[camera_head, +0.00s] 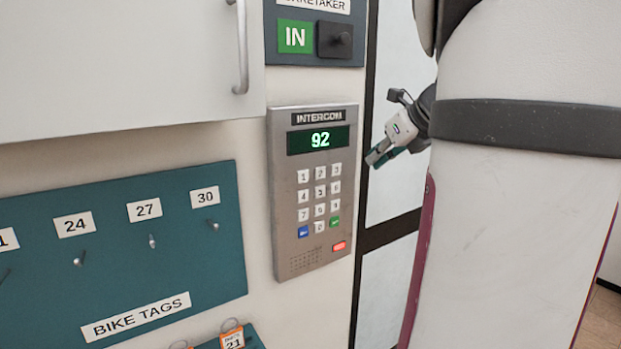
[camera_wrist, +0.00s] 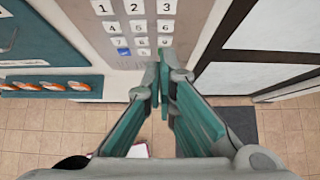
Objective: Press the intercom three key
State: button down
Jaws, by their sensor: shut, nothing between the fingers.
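The grey intercom (camera_head: 285,208) is fixed to the wall, and its green display reads 92. Its three key (camera_head: 336,170) is the white key at the top right of the keypad; in the wrist view the same three key (camera_wrist: 167,6) is at the top edge. My gripper (camera_head: 374,157) is shut and empty, to the right of the intercom in the head view. I cannot tell the exact gap to the panel.
A caretaker panel (camera_head: 316,58) with a green IN sign and a dark knob is above the intercom. A teal bike tags board (camera_head: 120,255) with hooks is at left, below a white cabinet (camera_head: 120,70) with a handle. Tiled floor (camera_wrist: 50,130) shows below.

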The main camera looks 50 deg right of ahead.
jog(key=shift+s+d, duration=0.25)
jog(key=shift+r, duration=0.1)
send_near(335, 169)
jog(key=shift+w+d+f+p, duration=0.15)
jog(key=shift+w+f, duration=0.4)
jog(key=shift+f, duration=0.55)
jog(key=shift+w+d+f+p, duration=0.1)
jog(key=shift+w+d+f, duration=0.1)
jog(key=shift+w+f, duration=0.65)
jog(key=shift+w+d+f+p, duration=0.15)
jog(key=shift+w+f, duration=0.15)
jog(key=shift+f, duration=1)
